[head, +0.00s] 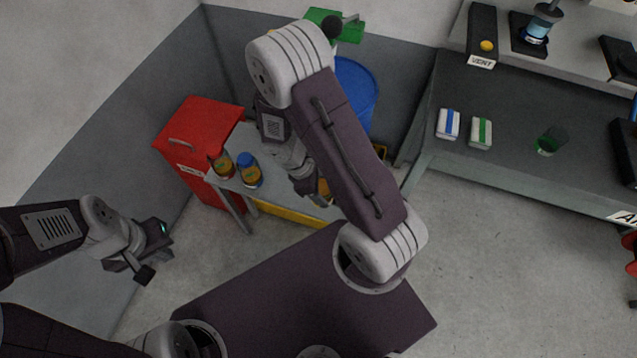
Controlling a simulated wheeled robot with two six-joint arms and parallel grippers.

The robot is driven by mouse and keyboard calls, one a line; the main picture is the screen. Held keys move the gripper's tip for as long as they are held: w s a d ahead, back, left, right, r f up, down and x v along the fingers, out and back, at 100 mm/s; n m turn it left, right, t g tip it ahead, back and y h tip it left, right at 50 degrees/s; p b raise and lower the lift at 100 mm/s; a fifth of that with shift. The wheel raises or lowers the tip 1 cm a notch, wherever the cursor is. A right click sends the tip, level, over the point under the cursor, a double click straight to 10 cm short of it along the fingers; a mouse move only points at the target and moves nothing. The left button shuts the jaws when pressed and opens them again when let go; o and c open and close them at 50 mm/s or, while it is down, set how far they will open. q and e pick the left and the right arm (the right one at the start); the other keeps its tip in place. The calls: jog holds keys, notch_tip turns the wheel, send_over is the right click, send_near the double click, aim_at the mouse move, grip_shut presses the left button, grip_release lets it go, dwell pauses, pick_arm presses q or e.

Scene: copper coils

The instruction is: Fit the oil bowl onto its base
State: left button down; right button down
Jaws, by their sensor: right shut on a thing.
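My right gripper (315,188) is low over the small grey table, mostly hidden behind its own arm. It is shut on a small amber thing (323,193), of which only a sliver shows; I cannot tell what it is. A green see-through cup (550,140), possibly the oil bowl, stands on the dark bench at the right. A blue see-through bowl (536,32) sits in a dark fitting on the upper shelf. I cannot tell which thing is the base. My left gripper (155,250) is open and empty at the left, its fingertips apart.
Two amber bottles (249,171) stand on the grey table (230,188) beside a red cabinet (197,140). A blue drum (357,90) stands behind my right arm. Two small packs (481,132) lie on the dark bench (510,105). The floor between table and bench is clear.

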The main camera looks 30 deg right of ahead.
jog(key=shift+d+r, duration=0.1)
jog(key=w+r+m+g+y+p, duration=0.2)
jog(key=w+r+m, duration=0.4)
jog(key=w+r, duration=0.15)
jog(key=a+r+m+y, duration=0.1)
jog(key=a+r+m, duration=0.2)
jog(key=r+m, duration=0.1)
jog(key=m, duration=0.1)
jog(key=shift+s+a+m+y, duration=0.2)
jog(key=shift+a+m+y, duration=0.1)
jog(key=shift+a+y, duration=0.1)
jog(key=shift+f, duration=0.1)
